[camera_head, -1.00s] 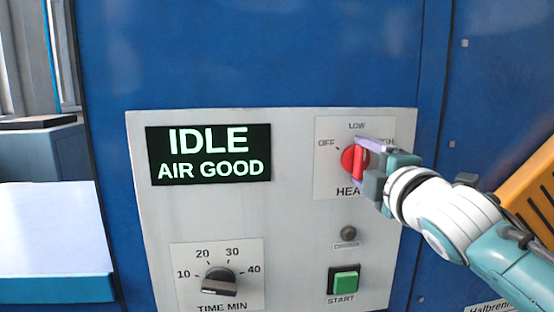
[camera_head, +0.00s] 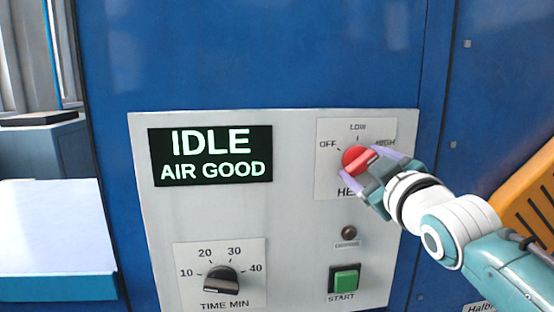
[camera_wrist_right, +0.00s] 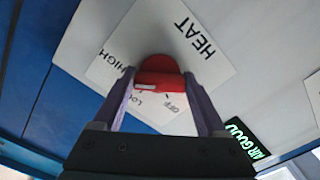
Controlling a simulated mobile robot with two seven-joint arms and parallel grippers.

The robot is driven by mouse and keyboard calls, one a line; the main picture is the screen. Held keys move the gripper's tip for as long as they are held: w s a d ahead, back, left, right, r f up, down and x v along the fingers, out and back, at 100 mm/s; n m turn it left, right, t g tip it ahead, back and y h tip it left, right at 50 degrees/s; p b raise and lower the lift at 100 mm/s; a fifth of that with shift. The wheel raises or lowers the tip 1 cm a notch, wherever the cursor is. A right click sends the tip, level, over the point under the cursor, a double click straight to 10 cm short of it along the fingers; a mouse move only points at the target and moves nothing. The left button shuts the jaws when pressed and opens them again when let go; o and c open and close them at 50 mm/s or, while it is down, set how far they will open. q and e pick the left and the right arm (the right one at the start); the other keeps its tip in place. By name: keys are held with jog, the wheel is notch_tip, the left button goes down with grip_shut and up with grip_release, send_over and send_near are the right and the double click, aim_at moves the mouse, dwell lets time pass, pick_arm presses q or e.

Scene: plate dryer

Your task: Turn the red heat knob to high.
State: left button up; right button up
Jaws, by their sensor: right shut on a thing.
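The red heat knob (camera_head: 358,158) is at the upper right of the light grey control panel. Its raised bar slants up and right, toward the HIGH label (camera_head: 385,143). OFF is at the left of the knob and LOW above it. My right gripper (camera_head: 368,168) has its two purple fingers on either side of the bar, shut on it. In the right wrist view the red knob (camera_wrist_right: 158,74) sits between the fingertips, with a white mark on its bar. My left gripper is not in view.
The display (camera_head: 211,156) reads IDLE, AIR GOOD. A black time knob (camera_head: 221,280), a small dark lamp (camera_head: 348,233) and a green START button (camera_head: 345,281) are on the same panel. An orange slatted part (camera_head: 535,215) is at the right.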

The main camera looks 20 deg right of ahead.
jog(key=shift+m, duration=0.8)
jog(key=o, duration=1.3)
jog(key=shift+s, duration=0.1)
jog(key=v, duration=0.9)
jog(key=shift+s+b, duration=0.3)
jog(key=shift+s, duration=0.1)
jog(key=shift+a, duration=0.1)
